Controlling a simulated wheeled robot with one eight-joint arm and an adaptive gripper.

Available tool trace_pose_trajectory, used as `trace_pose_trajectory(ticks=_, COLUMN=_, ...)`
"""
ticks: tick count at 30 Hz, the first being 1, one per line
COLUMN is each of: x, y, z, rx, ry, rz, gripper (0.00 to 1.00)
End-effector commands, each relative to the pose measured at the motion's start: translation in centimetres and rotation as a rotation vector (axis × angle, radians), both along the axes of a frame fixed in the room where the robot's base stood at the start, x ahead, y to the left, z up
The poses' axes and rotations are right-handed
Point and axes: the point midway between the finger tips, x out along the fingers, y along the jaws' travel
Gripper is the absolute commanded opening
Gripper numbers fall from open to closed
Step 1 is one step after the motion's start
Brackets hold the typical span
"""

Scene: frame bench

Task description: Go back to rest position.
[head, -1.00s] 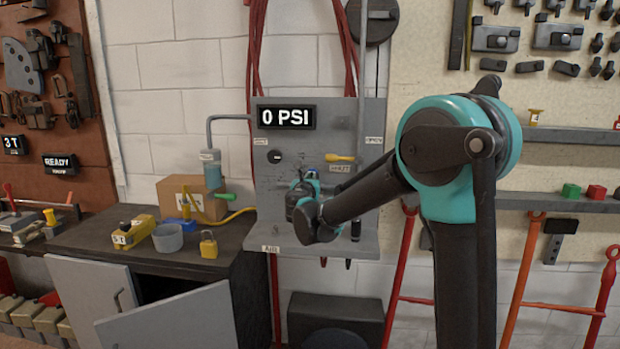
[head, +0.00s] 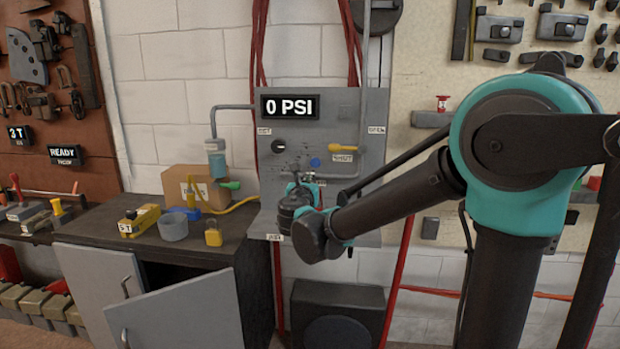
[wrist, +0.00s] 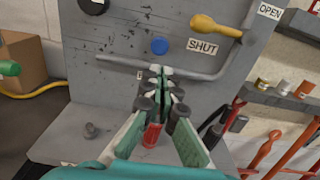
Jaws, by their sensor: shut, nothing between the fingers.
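My gripper (wrist: 165,85) is shut and empty in the wrist view, its fingertips together in front of the grey air panel (wrist: 115,45). In the head view my gripper (head: 312,185) is before the lower part of the panel (head: 345,110), partly hidden by my own wrist. I cannot tell whether it touches the panel. The yellow valve lever (wrist: 215,27) lies sideways by the SHUT label, above and right of the fingertips. A blue button (wrist: 159,45) is just above them. The display (head: 289,107) reads 0 PSI.
A cabinet door (head: 185,312) stands open below. A shelf with small coloured items (wrist: 285,88) is to the right.

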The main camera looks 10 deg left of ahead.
Motion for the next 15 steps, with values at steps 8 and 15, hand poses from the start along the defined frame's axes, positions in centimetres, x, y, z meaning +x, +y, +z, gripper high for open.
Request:
trace_pose_trajectory(ticks=8, x=0.1, y=-0.7, z=-0.3, rx=0.024, ry=0.009, rz=-0.012, gripper=0.00)
trace_pose_trajectory(ticks=15, x=-1.0, y=-10.9, z=-5.0, rx=0.429, ry=0.127, rz=-0.212, gripper=0.00)
